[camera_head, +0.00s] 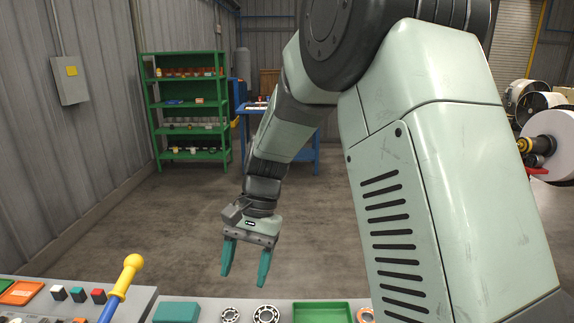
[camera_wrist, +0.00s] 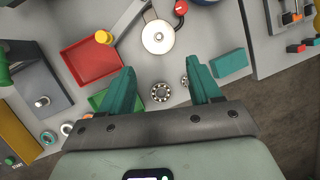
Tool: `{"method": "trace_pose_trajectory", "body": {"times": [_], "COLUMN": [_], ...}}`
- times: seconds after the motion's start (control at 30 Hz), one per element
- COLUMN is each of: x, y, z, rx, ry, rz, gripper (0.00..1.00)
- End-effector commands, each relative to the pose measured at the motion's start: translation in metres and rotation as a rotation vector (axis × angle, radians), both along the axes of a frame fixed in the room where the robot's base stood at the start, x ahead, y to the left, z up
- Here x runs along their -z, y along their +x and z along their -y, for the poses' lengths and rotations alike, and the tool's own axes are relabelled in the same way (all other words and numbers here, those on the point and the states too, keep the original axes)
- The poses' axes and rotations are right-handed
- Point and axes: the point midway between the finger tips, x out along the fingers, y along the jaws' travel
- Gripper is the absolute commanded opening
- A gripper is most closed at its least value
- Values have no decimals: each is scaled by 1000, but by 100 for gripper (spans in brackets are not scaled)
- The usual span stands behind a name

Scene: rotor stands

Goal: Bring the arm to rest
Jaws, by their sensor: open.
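In the wrist view my gripper (camera_wrist: 163,82) is also open, over the grey bench top (camera_wrist: 200,42). Two ring bearings lie on the bench below it, one near the left finger (camera_wrist: 161,92) and one beside the right finger (camera_wrist: 185,81). The gripper appears clear of them.
In the wrist view, a red tray (camera_wrist: 92,60), a yellow cylinder (camera_wrist: 103,37), a pale disc (camera_wrist: 158,37) and a teal block (camera_wrist: 230,63) lie on the bench. In the head view, a yellow-knobbed lever (camera_head: 122,283) stands at left and a green tray (camera_head: 322,312) sits in front. A green shelf (camera_head: 187,108) stands behind.

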Motion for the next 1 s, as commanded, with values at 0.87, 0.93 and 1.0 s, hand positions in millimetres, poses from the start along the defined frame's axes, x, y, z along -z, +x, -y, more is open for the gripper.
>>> {"method": "trace_pose_trajectory", "body": {"times": [0.87, 0.93, 1.0], "x": [-174, -174, -174], "y": [-164, -169, -172], "z": [187, 190, 191], "rx": [-182, -187, -189], "ry": [-202, -210, -214], "rz": [828, 847, 857], "gripper": [63, 63, 63]}}
